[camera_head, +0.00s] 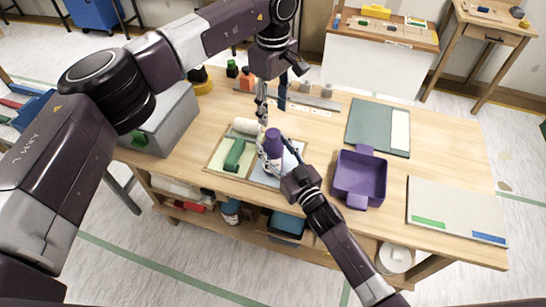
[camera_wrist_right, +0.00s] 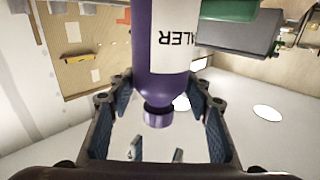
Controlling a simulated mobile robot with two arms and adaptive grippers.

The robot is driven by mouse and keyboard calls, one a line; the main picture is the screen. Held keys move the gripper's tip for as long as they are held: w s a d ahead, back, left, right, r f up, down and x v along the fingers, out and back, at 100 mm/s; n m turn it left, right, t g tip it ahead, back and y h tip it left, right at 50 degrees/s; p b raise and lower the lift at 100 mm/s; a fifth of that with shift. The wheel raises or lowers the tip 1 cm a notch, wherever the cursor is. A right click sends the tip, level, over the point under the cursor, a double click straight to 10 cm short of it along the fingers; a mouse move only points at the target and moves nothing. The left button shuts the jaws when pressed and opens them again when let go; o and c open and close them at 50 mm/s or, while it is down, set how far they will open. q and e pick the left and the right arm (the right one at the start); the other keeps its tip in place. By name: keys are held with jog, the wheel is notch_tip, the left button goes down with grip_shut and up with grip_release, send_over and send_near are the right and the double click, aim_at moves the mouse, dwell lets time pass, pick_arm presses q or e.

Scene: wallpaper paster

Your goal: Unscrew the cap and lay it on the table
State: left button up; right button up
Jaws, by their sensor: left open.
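A purple bottle (camera_head: 273,146) with a white label stands near the table's front middle. In the right wrist view the bottle (camera_wrist_right: 165,70) appears upside down in the picture, its small purple cap (camera_wrist_right: 158,117) at the lower end. My left gripper (camera_head: 272,110) is open and empty, pointing down just above and behind the bottle. The bottle's lower part is partly hidden by the right fingers.
A purple tray (camera_head: 375,187) stands right of the bottle. A green tool (camera_head: 234,155) and a white roll (camera_head: 245,126) lie on the left. Boards (camera_head: 455,208) lie at the right, and small blocks (camera_head: 247,80) stand at the back. The wooden table (camera_head: 320,145) has bare room between these.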

aim_at(273, 133)
grip_shut()
pick_arm(q)
jog(key=m, duration=0.4)
jog(key=shift+f, duration=0.1)
jog(key=shift+m, duration=0.3)
jog(key=shift+f, duration=3.9)
jog(key=shift+c, duration=0.7)
